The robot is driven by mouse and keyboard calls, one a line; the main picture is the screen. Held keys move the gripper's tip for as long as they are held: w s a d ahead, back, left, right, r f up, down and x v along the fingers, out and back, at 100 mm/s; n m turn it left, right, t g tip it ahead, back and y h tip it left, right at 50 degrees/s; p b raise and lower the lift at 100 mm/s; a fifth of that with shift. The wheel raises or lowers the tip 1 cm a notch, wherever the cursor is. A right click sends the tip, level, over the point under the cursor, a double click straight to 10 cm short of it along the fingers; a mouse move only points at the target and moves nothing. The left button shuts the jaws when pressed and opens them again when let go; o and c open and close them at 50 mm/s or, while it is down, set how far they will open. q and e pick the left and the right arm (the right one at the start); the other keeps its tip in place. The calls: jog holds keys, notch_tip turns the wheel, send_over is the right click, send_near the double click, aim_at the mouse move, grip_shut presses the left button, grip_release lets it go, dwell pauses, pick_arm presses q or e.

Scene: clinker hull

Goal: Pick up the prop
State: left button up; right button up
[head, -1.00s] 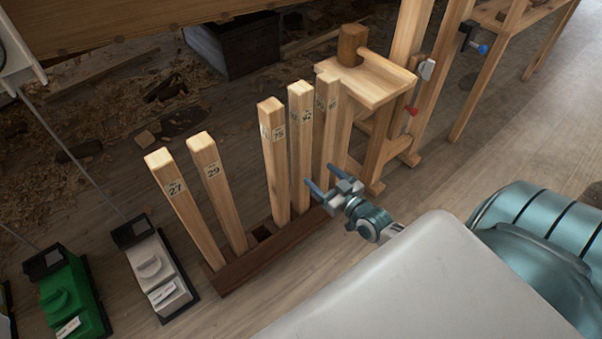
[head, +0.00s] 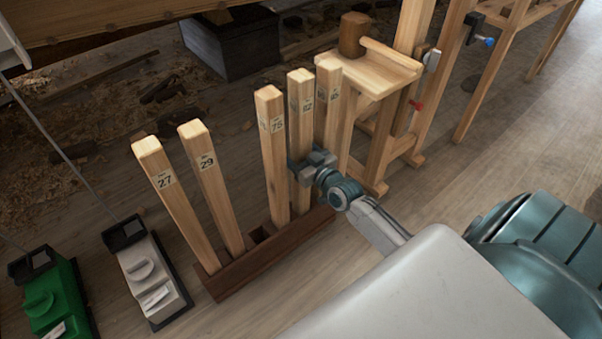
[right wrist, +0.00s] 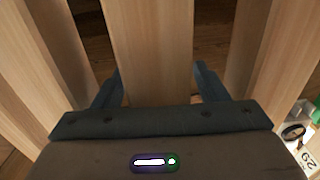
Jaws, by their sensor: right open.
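Several upright wooden props with number labels stand in a dark wooden rack (head: 238,277). From left they read 27 (head: 168,190), 29 (head: 212,180) and 75 (head: 272,150). The fourth prop (head: 301,100) has a label that looks like 82, and a fifth (head: 328,105) stands behind it to the right. My right gripper (head: 303,165) is at the fourth prop, around mid-height. In the right wrist view its open fingers (right wrist: 158,88) lie on either side of a wooden post (right wrist: 150,50), with gaps showing. My left gripper is out of view.
Neighbouring props stand close on both sides of my right gripper. A wooden stand with a small platform (head: 370,72) is just behind. A white block-like device (head: 150,275) and a green one (head: 50,300) sit on the floor at left.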

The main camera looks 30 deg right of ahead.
jog(key=shift+c, duration=0.3)
grip_shut()
jog(key=shift+w+r, duration=0.1)
